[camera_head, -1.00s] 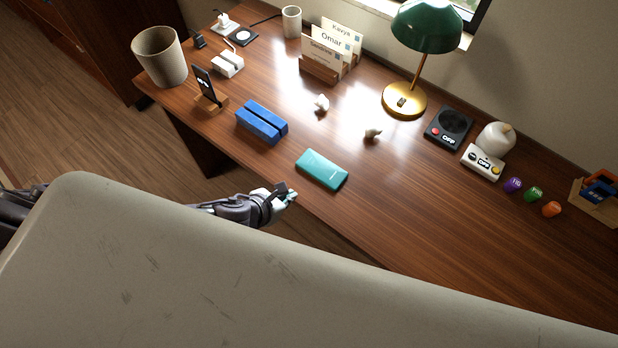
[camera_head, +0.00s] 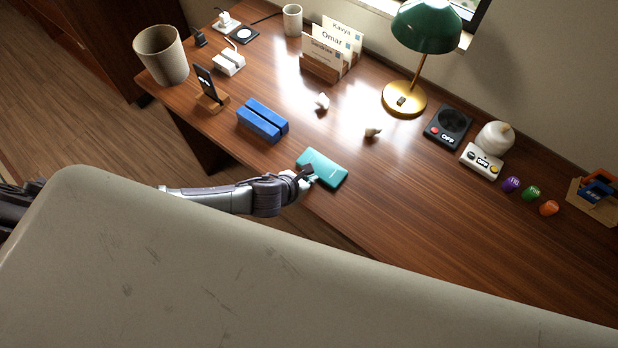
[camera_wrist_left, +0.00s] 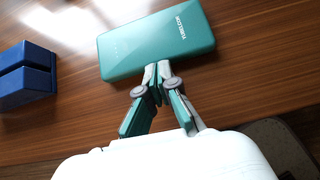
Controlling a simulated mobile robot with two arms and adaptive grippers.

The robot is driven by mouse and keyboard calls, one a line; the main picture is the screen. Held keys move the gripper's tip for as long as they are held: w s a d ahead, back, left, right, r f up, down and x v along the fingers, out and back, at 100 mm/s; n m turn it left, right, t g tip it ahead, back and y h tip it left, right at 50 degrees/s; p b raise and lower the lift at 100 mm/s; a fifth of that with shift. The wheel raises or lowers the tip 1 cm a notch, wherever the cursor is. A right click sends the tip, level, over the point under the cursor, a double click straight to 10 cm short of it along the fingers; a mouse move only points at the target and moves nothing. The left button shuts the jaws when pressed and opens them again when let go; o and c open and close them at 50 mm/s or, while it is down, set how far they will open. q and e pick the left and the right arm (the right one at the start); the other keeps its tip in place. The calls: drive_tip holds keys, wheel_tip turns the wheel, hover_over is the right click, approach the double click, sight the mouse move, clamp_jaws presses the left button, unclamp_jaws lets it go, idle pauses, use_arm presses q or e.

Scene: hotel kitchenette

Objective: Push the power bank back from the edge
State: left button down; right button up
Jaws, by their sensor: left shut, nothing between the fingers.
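The teal power bank (camera_head: 324,168) lies flat on the wooden desk (camera_head: 400,220), near its front edge. It also shows in the left wrist view (camera_wrist_left: 155,40), with its long near side facing my gripper. My left gripper (camera_head: 309,176) reaches over the desk's front edge to the near side of the power bank. In the left wrist view its closed fingertips (camera_wrist_left: 158,66) are at that side, touching it or nearly so. The fingers hold nothing. My right gripper is in neither view.
A blue slotted block (camera_head: 262,121) stands left of the power bank, also seen in the left wrist view (camera_wrist_left: 22,75). Desk directly behind is clear.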

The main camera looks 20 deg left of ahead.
sight(328, 161)
use_arm(q)
drive_tip(key=w+d, duration=0.1)
drive_tip(key=w, duration=0.3)
drive_tip(key=w+d, duration=0.1)
drive_tip(key=w, duration=0.1)
drive_tip(key=shift+w+d+p, duration=0.35)
drive_tip(key=shift+w, duration=0.05)
drive_tip(key=shift+s+a, duration=0.1)
